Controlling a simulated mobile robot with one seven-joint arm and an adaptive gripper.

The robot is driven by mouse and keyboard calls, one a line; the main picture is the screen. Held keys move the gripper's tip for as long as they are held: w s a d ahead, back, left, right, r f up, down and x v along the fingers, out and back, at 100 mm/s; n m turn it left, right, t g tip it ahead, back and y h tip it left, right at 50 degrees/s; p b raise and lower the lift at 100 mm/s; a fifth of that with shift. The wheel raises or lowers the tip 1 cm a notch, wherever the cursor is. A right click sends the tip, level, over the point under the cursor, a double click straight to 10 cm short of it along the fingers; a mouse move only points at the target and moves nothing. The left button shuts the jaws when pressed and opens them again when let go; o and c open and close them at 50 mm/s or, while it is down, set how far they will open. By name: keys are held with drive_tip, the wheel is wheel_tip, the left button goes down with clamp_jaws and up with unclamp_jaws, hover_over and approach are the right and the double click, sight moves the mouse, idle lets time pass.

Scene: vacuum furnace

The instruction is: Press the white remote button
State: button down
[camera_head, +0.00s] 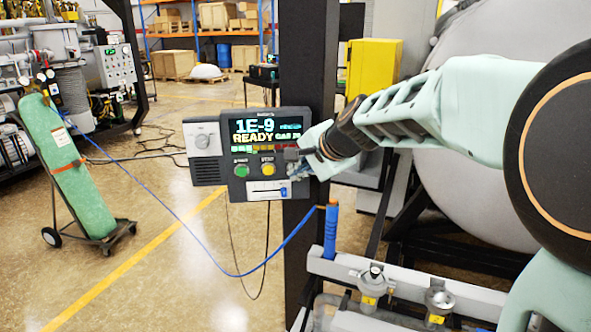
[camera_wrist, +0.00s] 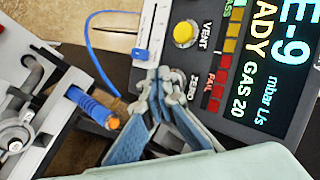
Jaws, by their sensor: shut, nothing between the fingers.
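The remote (camera_head: 250,190) is a dark box with a lit screen reading 1E-9 READY, mounted on a dark post. In the wrist view, the remote (camera_wrist: 262,132) shows the label ZERO beside my fingertips. A green button (camera_head: 241,170) and a yellow button (camera_head: 267,170) lie left of my gripper; the yellow one also shows in the wrist view (camera_wrist: 184,34).
A grey box with a pale knob (camera_head: 203,142) adjoins the remote's left side. A green cylinder (camera_head: 68,165) on a cart stands left. The floor between is mostly clear.

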drive_tip(key=shift+w, duration=0.25)
drive_tip(key=shift+s, duration=0.15)
idle(0.4)
drive_tip(key=shift+s+d+b, duration=0.1)
drive_tip(key=shift+s+b, duration=0.45)
drive_tip(key=shift+s, duration=0.05)
drive_tip(key=s+b, duration=0.2)
drive_tip(key=s, duration=0.1)
drive_tip(key=s+b, duration=0.1)
drive_tip(key=s, duration=0.1)
drive_tip(key=shift+d+r, duration=0.1)
drive_tip(key=shift+d, duration=0.3)
